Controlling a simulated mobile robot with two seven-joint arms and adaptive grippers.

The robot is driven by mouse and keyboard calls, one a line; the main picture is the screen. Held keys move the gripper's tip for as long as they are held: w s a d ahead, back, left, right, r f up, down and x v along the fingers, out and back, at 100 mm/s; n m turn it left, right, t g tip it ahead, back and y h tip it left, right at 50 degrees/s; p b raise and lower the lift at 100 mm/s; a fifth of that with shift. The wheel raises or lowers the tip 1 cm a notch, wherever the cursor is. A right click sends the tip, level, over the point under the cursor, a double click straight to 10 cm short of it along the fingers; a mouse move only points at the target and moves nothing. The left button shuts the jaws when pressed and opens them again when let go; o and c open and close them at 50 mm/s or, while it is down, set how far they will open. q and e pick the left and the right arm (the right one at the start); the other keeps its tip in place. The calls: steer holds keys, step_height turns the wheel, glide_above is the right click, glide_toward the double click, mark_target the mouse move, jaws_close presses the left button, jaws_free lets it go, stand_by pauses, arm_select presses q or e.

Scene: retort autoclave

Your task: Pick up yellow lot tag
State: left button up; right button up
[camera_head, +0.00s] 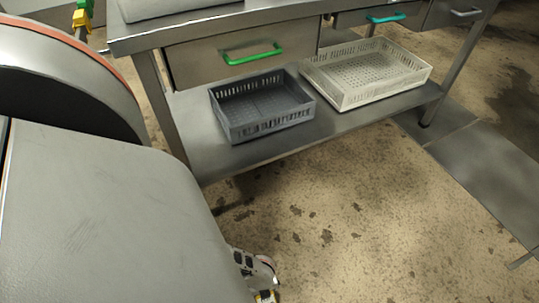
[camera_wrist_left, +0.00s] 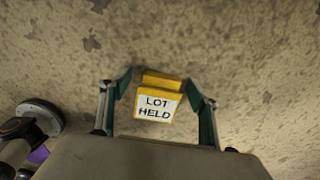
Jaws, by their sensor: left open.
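The yellow lot tag (camera_wrist_left: 157,103) has a white face that reads "LOT HELD". In the left wrist view it sits in the middle, with a yellow block-like part at its top. My left gripper (camera_wrist_left: 158,88) is open, with one dark green finger on each side of the tag. Gaps show between the tag and both fingers. A small patch of yellow shows at the bottom edge of the head view, beside a white and black part; I cannot tell whether it is the tag. My right gripper is not in view.
A large grey panel (camera_head: 110,220) fills the left foreground. A steel table (camera_head: 300,150) holds a dark grey crate (camera_head: 262,127) and a white crate (camera_head: 345,102) on its lower shelf. A green-handled drawer (camera_head: 205,62) is above. Stained floor (camera_head: 370,220) lies clear in front.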

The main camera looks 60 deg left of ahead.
arm_select(q)
steer(key=shift+w+f, duration=0.2)
steer(key=c, duration=0.9)
